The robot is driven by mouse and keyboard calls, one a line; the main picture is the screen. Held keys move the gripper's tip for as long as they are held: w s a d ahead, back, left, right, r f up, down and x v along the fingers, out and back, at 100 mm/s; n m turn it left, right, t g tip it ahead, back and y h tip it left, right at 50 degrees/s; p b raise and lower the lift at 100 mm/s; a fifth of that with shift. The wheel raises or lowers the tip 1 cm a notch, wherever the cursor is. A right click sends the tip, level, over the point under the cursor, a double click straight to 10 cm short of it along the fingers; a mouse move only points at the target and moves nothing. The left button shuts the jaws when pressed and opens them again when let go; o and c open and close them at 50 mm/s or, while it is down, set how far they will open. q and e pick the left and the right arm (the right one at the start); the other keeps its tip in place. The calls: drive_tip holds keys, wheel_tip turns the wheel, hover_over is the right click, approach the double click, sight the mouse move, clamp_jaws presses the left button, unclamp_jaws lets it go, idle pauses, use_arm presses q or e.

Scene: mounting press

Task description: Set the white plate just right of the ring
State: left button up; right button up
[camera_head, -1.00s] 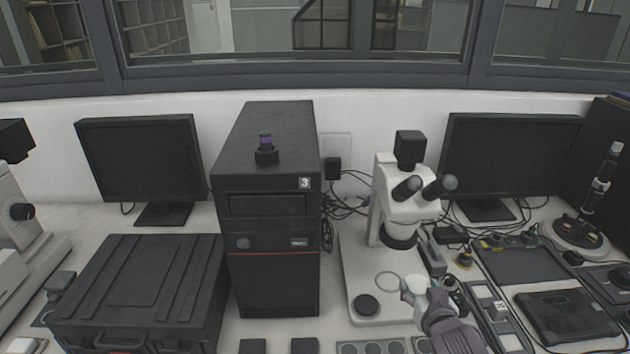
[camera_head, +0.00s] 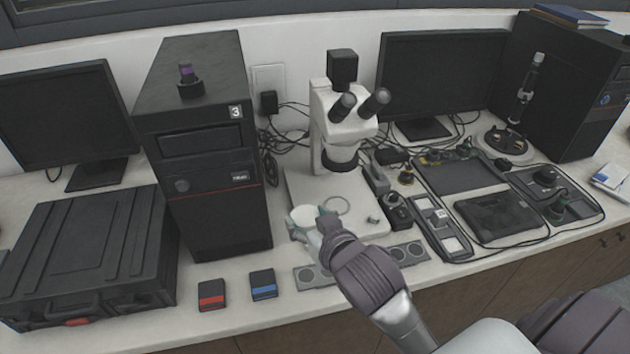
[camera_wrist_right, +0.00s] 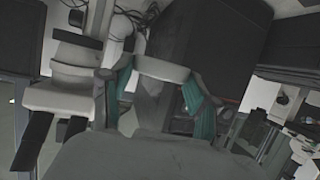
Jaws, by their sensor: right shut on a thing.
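The white plate (camera_head: 304,215) is a small round disc, held at the left part of the microscope's pale base. The thin grey ring (camera_head: 336,205) lies flat on that base, just right of the plate in the head view. My right gripper (camera_head: 308,226), with teal fingertips, is shut on the plate. The wrist view shows the plate (camera_wrist_right: 162,69) edge-on between the fingertips. I cannot tell whether the plate touches the base. The dark disc seen earlier on the base is hidden, apparently behind my gripper. My left gripper is not in view.
The microscope (camera_head: 343,120) stands over the base (camera_head: 296,184). A small knob (camera_head: 373,220) sits at the base's right front. A grey strip with round wells (camera_head: 405,252) lies in front. The black computer tower (camera_head: 215,180) stands left. Red (camera_head: 211,294) and blue (camera_head: 263,284) marked blocks lie front left.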

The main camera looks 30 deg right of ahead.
drive_tip(key=w+d+f+m+h, duration=0.1)
drive_tip(key=d+f+h, duration=0.1)
drive_tip(key=d, duration=0.5)
drive_tip(key=w+d+f+m+h+p, duration=0.1)
drive_tip(key=d+f, duration=0.3)
drive_tip(key=d, duration=0.4)
drive_tip(key=shift+w+d+f+m+h, duration=0.15)
drive_tip(key=shift+w+d+m+h, duration=0.2)
drive_tip(key=shift+m, duration=0.25)
drive_tip(key=shift+a+g, duration=0.1)
drive_tip(key=shift+g, duration=0.2)
drive_tip(key=p, duration=0.2)
hover_over(338, 211)
wheel_tip(338, 211, down, 7)
drive_tip(key=shift+r, duration=0.1)
wheel_tip(338, 211, down, 3)
drive_tip(key=shift+f, duration=0.4)
drive_tip(key=shift+f, duration=0.2)
drive_tip(key=o, duration=1.2)
drive_tip(key=shift+c, duration=0.2)
